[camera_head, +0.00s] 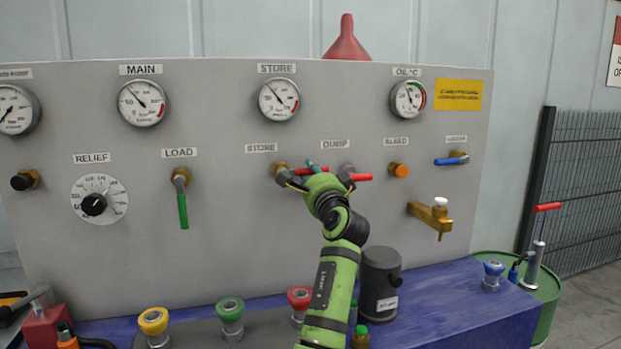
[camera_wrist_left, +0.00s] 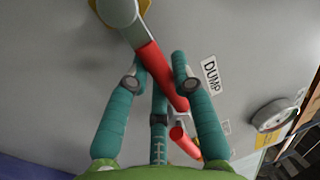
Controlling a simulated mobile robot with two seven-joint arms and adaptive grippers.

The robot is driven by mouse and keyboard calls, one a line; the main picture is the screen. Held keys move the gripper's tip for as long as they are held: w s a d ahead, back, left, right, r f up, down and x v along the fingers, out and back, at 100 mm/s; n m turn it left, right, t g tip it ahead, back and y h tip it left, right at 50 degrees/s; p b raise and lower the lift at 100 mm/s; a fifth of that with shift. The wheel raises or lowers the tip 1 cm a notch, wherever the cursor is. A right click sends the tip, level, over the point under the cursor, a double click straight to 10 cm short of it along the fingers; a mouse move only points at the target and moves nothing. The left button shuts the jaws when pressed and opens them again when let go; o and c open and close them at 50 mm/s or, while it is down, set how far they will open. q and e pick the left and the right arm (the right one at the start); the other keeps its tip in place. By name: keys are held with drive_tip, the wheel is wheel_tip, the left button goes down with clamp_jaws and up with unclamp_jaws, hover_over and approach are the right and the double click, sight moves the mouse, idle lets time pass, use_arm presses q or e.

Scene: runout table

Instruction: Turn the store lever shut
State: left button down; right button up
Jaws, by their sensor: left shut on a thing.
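The store lever (camera_head: 303,172) sits on the grey panel below the STORE label (camera_head: 262,148). Its red handle points right, about level, from a brass fitting. My left gripper (camera_head: 315,168), with teal fingers, is shut on this red handle and hides part of it. In the left wrist view the store lever's handle (camera_wrist_left: 158,68) passes between the fingertips of my left gripper (camera_wrist_left: 162,70). My right gripper is in neither view.
The dump lever's red handle (camera_head: 362,177) is close to the right of my gripper; its red end (camera_wrist_left: 184,142) also shows in the wrist view. A green load lever (camera_head: 183,211) hangs down at left. A dark canister (camera_head: 379,285) stands beside my forearm on the blue table (camera_head: 440,305).

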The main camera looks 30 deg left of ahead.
use_arm(q)
drive_tip(key=shift+r, duration=0.15)
drive_tip(key=c, duration=1)
unclamp_jaws()
drive_tip(key=shift+s+d+f, duration=0.25)
drive_tip(key=shift+d, duration=0.1)
drive_tip(key=v, duration=1.1)
drive_tip(key=shift+s, duration=0.1)
